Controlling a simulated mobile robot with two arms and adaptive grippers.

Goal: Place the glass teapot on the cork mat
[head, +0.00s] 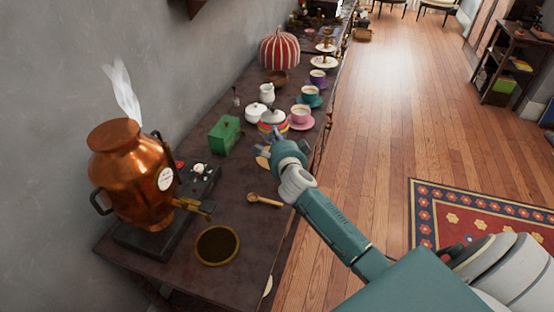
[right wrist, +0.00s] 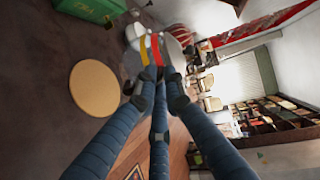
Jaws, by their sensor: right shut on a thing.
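The glass teapot (head: 272,117) looks pale grey with red and yellow bands. It is partly hidden by my right gripper (head: 271,143) in the head view. In the right wrist view, the fingers of my right gripper (right wrist: 160,78) close together on the banded teapot (right wrist: 148,47) at the top middle. I cannot tell whether it touches the table. The cork mat (right wrist: 95,88) is a round tan disc lying flat and bare, left of the fingers. In the head view only part of the mat (head: 262,162) shows beside the gripper. My left gripper is not in view.
A green box (head: 225,134) stands left of the mat. A white lidded pot (head: 256,112) and a pink cup (head: 301,115) flank the teapot. A wooden spoon (head: 264,200), a dark round dish (head: 217,245) and a steaming copper urn (head: 132,175) are nearer.

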